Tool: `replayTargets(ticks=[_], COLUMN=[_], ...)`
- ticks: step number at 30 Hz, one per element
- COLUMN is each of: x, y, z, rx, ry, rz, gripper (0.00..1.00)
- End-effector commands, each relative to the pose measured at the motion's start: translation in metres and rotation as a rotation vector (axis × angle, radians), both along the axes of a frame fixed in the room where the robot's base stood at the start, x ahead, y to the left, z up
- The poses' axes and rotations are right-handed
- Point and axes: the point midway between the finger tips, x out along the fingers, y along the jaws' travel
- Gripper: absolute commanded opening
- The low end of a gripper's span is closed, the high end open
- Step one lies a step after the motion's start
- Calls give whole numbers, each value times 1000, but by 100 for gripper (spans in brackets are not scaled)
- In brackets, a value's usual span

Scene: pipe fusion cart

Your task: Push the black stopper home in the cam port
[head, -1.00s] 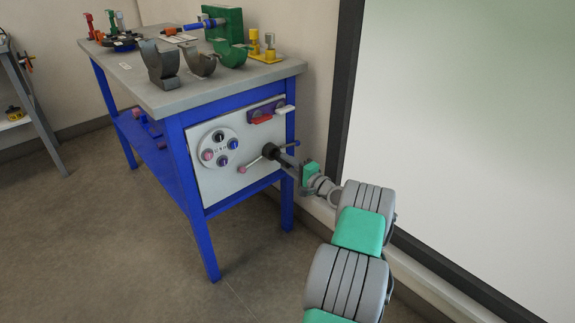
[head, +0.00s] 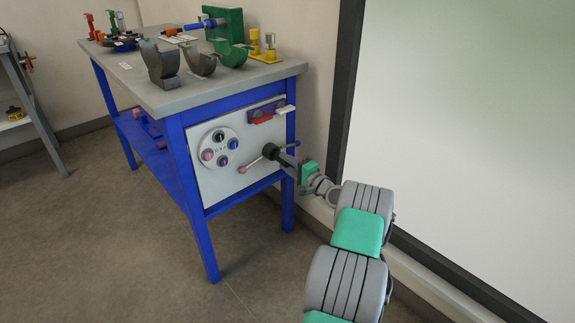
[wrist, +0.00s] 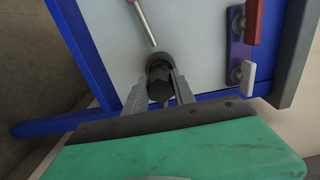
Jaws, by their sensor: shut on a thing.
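The black stopper (wrist: 160,88) is between the two fingers of my gripper (wrist: 160,77) in the wrist view. The fingers are shut on its sides. The stopper's far end is against the dark round hub (wrist: 158,59) on the white panel, which I take to be the cam port; how deep the stopper sits is hidden. In the head view my gripper (head: 286,162) reaches the panel from the right, at the dark hub (head: 270,151). The stopper is hard to tell apart from the hub there.
A lever (head: 256,163) with a pink ball sticks out from the hub, close to my fingers. A round plate (head: 211,142) with several knobs is to the left. A purple holder (head: 266,109) with red and white pieces is above. The blue cart leg (head: 287,205) stands below.

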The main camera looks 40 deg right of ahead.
Motion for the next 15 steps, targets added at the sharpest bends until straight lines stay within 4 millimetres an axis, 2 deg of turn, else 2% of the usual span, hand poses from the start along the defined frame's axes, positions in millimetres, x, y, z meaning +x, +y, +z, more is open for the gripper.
replayTargets(ticks=[15], x=[13], y=[0], z=[0], rx=[-1], ry=[-1], rz=[0], gripper=[0])
